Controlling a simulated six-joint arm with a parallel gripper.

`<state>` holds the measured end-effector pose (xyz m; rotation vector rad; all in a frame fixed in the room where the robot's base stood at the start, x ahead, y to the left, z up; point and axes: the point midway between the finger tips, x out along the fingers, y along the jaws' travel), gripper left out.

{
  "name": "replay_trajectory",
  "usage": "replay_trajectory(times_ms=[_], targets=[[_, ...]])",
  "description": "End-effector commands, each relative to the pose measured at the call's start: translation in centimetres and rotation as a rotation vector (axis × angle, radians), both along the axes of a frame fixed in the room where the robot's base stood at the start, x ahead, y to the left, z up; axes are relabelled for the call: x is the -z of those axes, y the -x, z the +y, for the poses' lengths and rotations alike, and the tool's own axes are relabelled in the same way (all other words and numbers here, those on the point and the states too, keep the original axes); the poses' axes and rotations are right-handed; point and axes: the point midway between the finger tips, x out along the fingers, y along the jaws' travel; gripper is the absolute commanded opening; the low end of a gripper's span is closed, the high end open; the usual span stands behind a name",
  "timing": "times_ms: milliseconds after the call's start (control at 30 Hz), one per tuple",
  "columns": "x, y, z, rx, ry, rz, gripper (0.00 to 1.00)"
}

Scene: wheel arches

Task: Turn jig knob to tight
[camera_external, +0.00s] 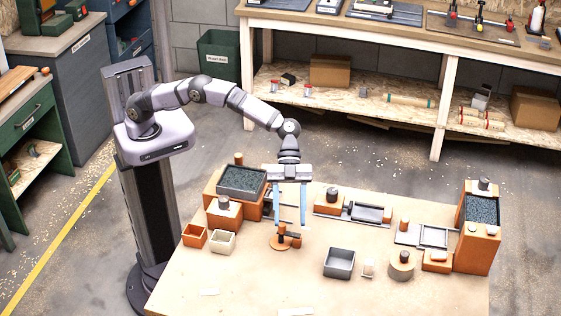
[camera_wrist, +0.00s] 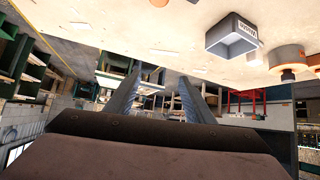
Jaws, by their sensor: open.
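My gripper (camera_external: 290,221) is open and empty, with its two blue fingers pointing down over the middle of the bench. An orange round piece with a dark post (camera_external: 281,238) stands just below the fingertips. Beyond it is an orange fixture with a dark knob (camera_external: 333,195) and a grey plate. I cannot tell which is the jig knob, and no tight marking is readable. In the wrist view my fingers (camera_wrist: 160,84) are apart with nothing between them.
Two small boxes, orange (camera_external: 194,236) and cream (camera_external: 222,241), are at left. The bench's front middle is mostly clear. The grey bin also shows in the wrist view (camera_wrist: 231,38).

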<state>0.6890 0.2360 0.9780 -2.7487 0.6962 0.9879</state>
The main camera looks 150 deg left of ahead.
Motion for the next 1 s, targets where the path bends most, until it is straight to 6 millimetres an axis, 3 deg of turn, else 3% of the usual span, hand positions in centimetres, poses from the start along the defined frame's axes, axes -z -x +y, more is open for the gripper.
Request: replay_trajectory(times_ms=[33, 100, 167, 267, 367, 433, 567, 700, 833, 1000], targets=[[-1.2, -2.2, -3.0, -0.008, 0.034, -0.045, 0.49], [-2.7, -4.7, -4.6, -0.077, 0.077, -0.108, 0.49], [-3.9, -6.7, -4.8, -0.162, 0.108, -0.157, 0.49], [-5.2, -8.9, -3.5, -0.337, 0.154, -0.219, 0.49], [-5.7, -9.9, 0.0, -0.557, 0.193, -0.257, 0.49], [-5.4, -9.4, 3.4, -0.733, 0.213, -0.264, 0.49], [-3.2, -6.7, 9.5, -1.062, 0.234, -0.231, 0.49], [0.2, -1.5, 14.1, -1.396, 0.228, -0.141, 0.49], [2.9, 3.8, 16.2, -1.646, 0.196, -0.038, 0.49], [4.5, 8.9, 17.1, -1.849, 0.131, 0.063, 0.49]])
